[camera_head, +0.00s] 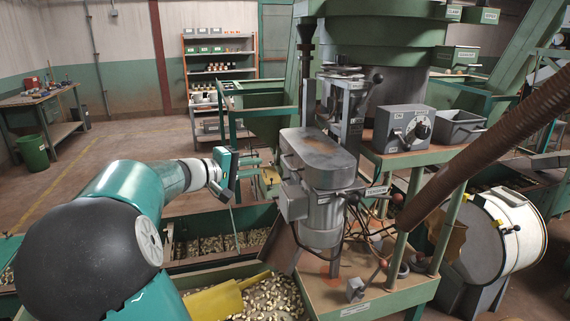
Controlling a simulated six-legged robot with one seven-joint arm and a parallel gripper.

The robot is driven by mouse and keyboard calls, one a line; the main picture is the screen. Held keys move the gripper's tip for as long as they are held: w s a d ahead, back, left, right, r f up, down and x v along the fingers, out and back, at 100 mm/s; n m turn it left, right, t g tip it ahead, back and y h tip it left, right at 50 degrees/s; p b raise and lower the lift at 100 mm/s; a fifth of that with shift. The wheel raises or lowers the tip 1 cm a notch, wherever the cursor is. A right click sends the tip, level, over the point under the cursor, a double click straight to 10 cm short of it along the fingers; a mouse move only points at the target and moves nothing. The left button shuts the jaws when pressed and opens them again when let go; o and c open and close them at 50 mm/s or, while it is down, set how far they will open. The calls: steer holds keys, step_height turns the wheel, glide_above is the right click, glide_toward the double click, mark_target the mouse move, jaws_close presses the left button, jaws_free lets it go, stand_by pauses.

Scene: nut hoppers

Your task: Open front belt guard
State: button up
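A grey metal housing with a rounded, oblong lid (318,152) sits on the machine in the middle of the view. It looks like the front belt guard, but I see no label that confirms this. The lid lies flat and looks closed. A grey cylindrical body (321,215) hangs below it. My gripper (238,172) is at the end of my teal and white arm, left of the housing and apart from it. Its fingers are small and seen side-on, so their opening is unclear. I see nothing held in it.
A trough of nuts (262,296) with a yellow scoop (217,299) lies below my arm. A grey control box (403,128) stands right of the housing. A brown hose (490,150) crosses the right side. Cables and red-knobbed levers crowd the machine's front. A shelf (221,75) stands behind.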

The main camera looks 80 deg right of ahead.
mark_target(286, 163)
steer(key=x, duration=1.1)
steer(key=shift+s+d+f, duration=0.15)
steer(key=shift+s+d, duration=0.05)
steer(key=shift+d, duration=0.1)
steer(key=shift+c, duration=0.2)
jaws_close()
